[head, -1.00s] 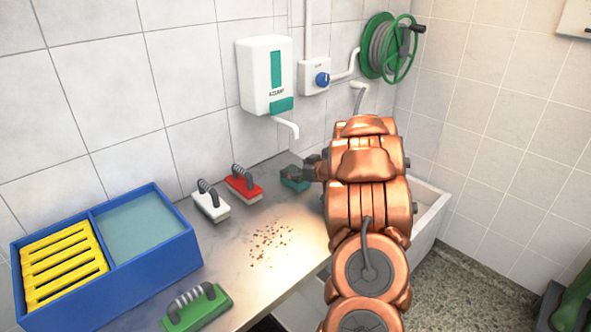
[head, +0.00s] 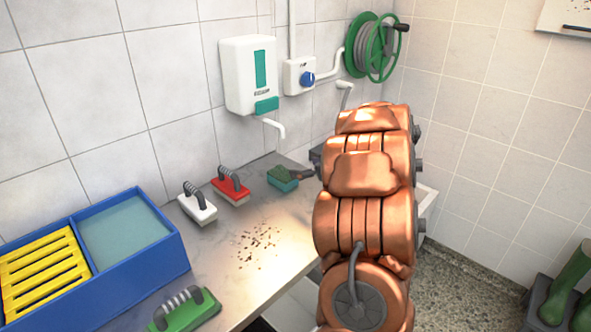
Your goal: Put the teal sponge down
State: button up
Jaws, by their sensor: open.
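The teal sponge (head: 284,184), with a green top, lies on the steel counter near its back right, in front of the tiled wall. My gripper (head: 303,174) is open just to the right of the sponge. Only a small dark part of its fingers shows; the copper arm hides the rest. I cannot tell whether a finger still touches the sponge.
A red brush (head: 231,190) and a white brush (head: 199,208) stand left of the sponge. A green brush (head: 192,312) is at the front. Brown crumbs (head: 257,244) lie mid-counter. A blue two-part tray (head: 150,262) fills the left. A soap dispenser (head: 248,75) hangs above.

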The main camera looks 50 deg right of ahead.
jog(key=shift+v, duration=0.8)
jog(key=shift+w+r, duration=0.1)
jog(key=w+r+m+g+h, duration=0.1)
jog(key=w+r+g+h, duration=0.1)
jog(key=w+r+h, duration=0.3)
jog(key=s+a+r+m+g+h, duration=0.2)
jog(key=s+a+r+g+h, duration=0.1)
jog(key=a, duration=0.2)
jog(key=s+a+f+n+g+y, duration=0.1)
jog(key=s+a+f+g+y, duration=0.1)
jog(key=s+a, duration=0.8)
jog(key=s+a+f+n+g+y, duration=0.1)
jog(key=s+a+f+g+y, duration=0.2)
jog(key=s+a, duration=0.7)
jog(key=s+a+f+n+g+y, duration=0.1)
jog(key=s+a+f+g+y, duration=0.2)
jog(key=s+a, duration=0.6)
jog(key=a+f+g, duration=0.1)
jog(key=a+g, duration=0.1)
jog(key=a, duration=0.8)
jog(key=shift+s+f, duration=0.4)
